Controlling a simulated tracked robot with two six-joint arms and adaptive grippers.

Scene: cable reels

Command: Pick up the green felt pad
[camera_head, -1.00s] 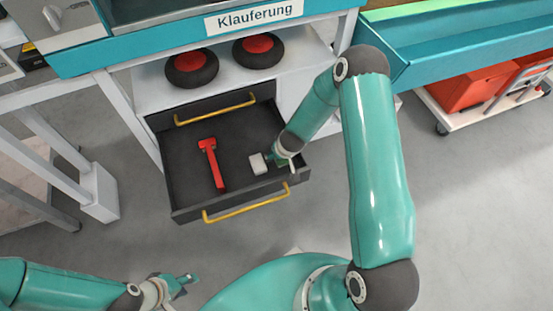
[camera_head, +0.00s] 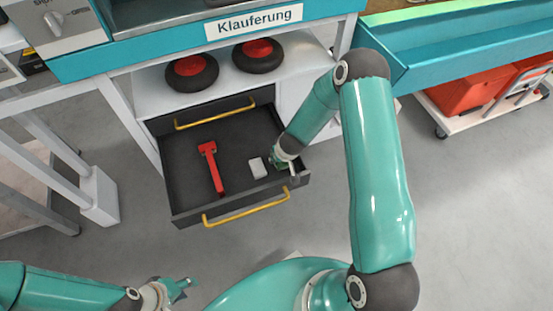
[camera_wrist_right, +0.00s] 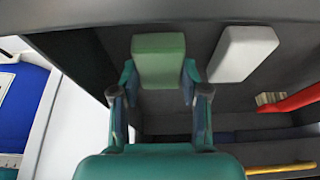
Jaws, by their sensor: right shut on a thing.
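The green felt pad (camera_wrist_right: 158,60) shows in the right wrist view as a green block between the two fingers of my right gripper (camera_wrist_right: 158,82), which is shut on it. In the head view my right gripper (camera_head: 284,165) is low inside the open dark drawer (camera_head: 185,205), at its right side, and the pad is hidden there by the gripper. A white block (camera_head: 257,168) lies just left of the gripper. My left gripper (camera_head: 183,286) is at the lower left, away from the drawer; its finger gap is too small to judge.
A red tool (camera_head: 213,170) lies in the left half of the drawer. The drawer's front wall has a yellow handle (camera_head: 246,208); a second yellow handle (camera_head: 214,112) is behind. Two black-and-red reels (camera_head: 192,73) stand on the white shelf above. The grey floor in front is clear.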

